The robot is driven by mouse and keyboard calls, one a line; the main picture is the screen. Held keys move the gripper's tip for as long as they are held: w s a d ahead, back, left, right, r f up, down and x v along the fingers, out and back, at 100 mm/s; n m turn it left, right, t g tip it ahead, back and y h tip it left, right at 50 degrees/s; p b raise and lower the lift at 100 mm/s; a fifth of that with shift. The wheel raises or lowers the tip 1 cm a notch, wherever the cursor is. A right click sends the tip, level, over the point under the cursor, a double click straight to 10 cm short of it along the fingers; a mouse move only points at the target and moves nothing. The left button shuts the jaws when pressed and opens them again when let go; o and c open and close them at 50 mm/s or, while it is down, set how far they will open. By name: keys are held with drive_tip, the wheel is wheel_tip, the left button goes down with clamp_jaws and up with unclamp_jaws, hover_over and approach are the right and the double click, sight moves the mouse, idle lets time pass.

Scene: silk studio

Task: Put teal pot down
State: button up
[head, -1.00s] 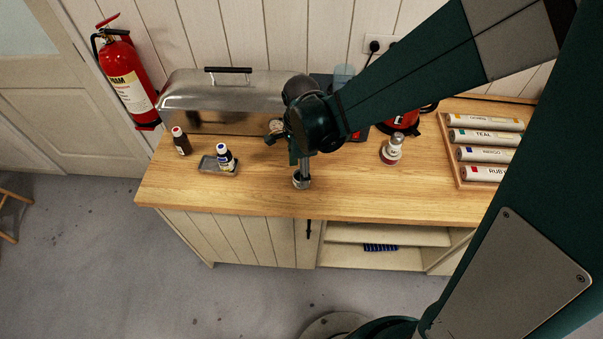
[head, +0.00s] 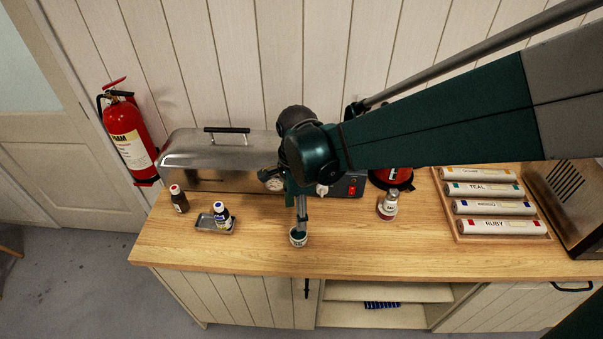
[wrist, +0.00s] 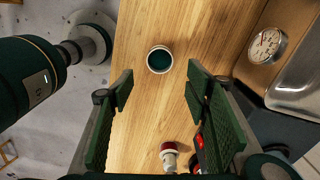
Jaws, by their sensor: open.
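The teal pot (head: 298,238), a small pale-rimmed cup with teal inside, stands upright on the wooden counter (head: 255,250) near its front edge. It also shows in the wrist view (wrist: 160,60), just beyond my fingertips. My gripper (head: 301,224) points down over the pot from above. In the wrist view my gripper (wrist: 159,84) has its two green fingers wide apart, with bare counter between them. Nothing is held. From these views I cannot tell the exact height of the fingertips over the pot.
A metal steamer (head: 210,160) stands behind. A red-based bottle (head: 388,205) and a rack (head: 463,239) of labelled rolls are at right. Counter around the pot is clear.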

idle(0.8)
drive_tip(key=s+d+r+n+t, duration=0.2)
drive_tip(key=s+d+r+n, duration=0.1)
drive_tip(key=d, duration=0.5)
drive_tip(key=s+d+r+n+t, duration=0.2)
drive_tip(key=d+r+n, duration=0.4)
drive_tip(key=d, duration=0.3)
drive_tip(key=s+d+r+n+t, duration=0.3)
drive_tip(key=s+d+r+n, duration=0.2)
drive_tip(key=d, duration=0.4)
drive_tip(key=shift+r+n, duration=0.15)
drive_tip(key=shift+n, duration=0.35)
wheel_tip(320, 180, down, 5)
drive_tip(key=b, duration=0.5)
idle(0.8)
